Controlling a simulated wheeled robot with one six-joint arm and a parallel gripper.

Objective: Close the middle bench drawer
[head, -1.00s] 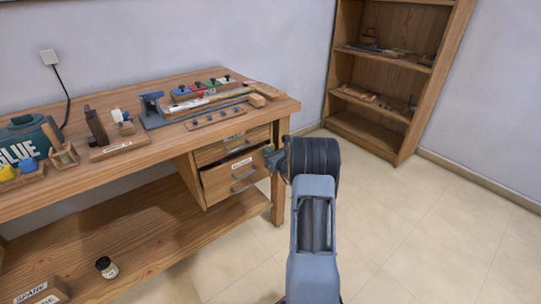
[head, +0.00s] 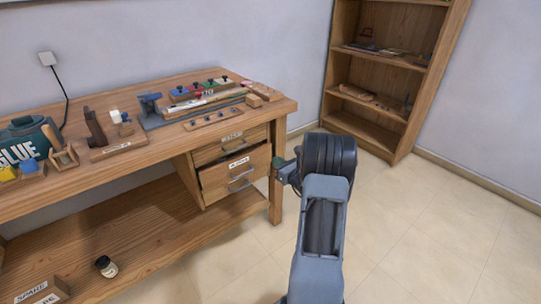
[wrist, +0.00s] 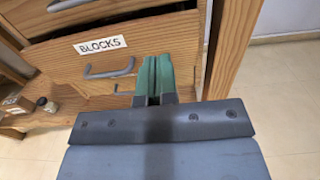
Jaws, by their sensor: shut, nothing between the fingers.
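The middle bench drawer (head: 222,174), labelled BLOCKS, sits under the right end of the workbench. Its front stands out a little, with a dark gap above it, and it also shows in the wrist view (wrist: 60,58). Its grey bar handle (wrist: 110,70) is left of my gripper in the wrist view. My gripper (wrist: 155,62) has green fingers, shut and empty, in front of the right part of the drawer front. I cannot tell whether they touch it. In the head view my gripper (head: 279,162) is right of the drawer, by the bench leg.
The top drawer (head: 228,146) is above and another drawer handle (head: 239,187) is below. The bench leg (head: 275,190) stands close right of the drawers. Tools cover the benchtop (head: 165,148). A bookcase (head: 365,134) stands behind. The tiled floor at right is clear.

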